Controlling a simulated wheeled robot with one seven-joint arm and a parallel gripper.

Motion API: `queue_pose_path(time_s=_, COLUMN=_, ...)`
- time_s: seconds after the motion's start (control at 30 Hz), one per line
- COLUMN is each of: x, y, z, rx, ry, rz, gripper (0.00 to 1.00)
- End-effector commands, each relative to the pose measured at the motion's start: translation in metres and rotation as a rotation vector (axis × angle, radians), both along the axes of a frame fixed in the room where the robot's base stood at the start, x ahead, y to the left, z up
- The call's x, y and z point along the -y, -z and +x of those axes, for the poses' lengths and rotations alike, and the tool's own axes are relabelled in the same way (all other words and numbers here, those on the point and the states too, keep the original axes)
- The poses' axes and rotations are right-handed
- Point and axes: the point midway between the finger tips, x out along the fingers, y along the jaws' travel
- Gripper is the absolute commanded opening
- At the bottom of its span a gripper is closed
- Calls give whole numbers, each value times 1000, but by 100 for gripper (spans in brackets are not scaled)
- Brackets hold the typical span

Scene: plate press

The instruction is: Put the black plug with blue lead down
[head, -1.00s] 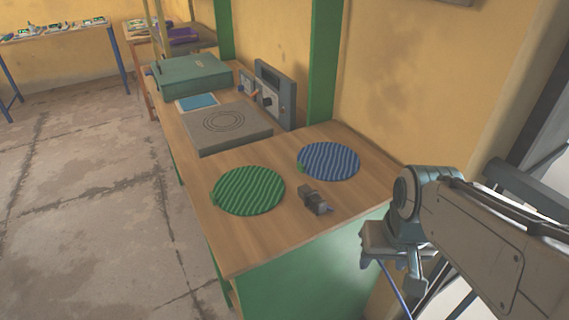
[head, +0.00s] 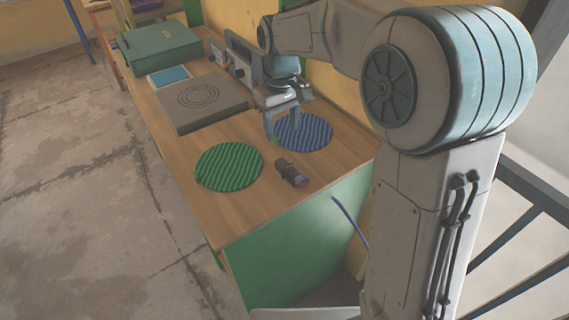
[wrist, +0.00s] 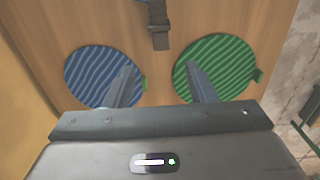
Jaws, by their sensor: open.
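The black plug (head: 291,173) lies on the wooden table (head: 235,225), in front of and between the green round mat (head: 230,167) and the blue round mat (head: 308,133). Its blue lead (head: 350,222) hangs past the table's right edge. In the wrist view the plug (wrist: 160,38) is at the top middle, beyond my fingers. My gripper (head: 283,130) is above the table around the blue mat, apart from the plug. In the wrist view my gripper (wrist: 161,78) has its two fingers wide apart with nothing between them.
A grey plate with rings (head: 200,103) lies behind the mats. Behind it are a blue pad (head: 168,76), a green box (head: 160,48) and a grey upright panel (head: 238,58), partly hidden by my arm. The table's front left is bare.

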Motion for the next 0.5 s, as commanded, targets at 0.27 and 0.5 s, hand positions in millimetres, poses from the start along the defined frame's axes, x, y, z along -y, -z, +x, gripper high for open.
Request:
queue_pose_path(time_s=0.27, x=1, y=53, z=-1, rx=-4, ry=1, rz=-1, gripper=51)
queue_pose_path(time_s=0.5, x=1, y=69, z=-3, rx=-2, ry=0, rz=-1, gripper=51)
